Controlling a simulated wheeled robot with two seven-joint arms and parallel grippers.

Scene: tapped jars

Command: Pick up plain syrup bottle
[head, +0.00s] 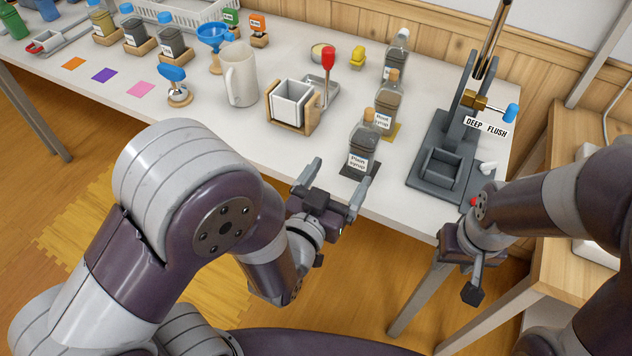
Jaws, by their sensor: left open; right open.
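The plain syrup bottle (363,148) stands upright on a dark mat (352,171) near the front edge of the table. It is glass with dark contents, a cork and a white label reading "Plain syrup". My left gripper (338,178) is open, its two fingers pointing toward the bottle from the near side. From this view I cannot tell whether the fingers reach around the bottle; nothing appears held. My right gripper (476,250) is open and empty, low at the table's front right corner, away from the bottle.
The root syrup bottle (388,98) stands close behind, with another bottle (398,52) farther back. A grey tap stand (440,155) labelled "DEEP FLUSH" is to the right. A square white container (290,103) in a wooden holder and a white pitcher (240,75) stand to the left.

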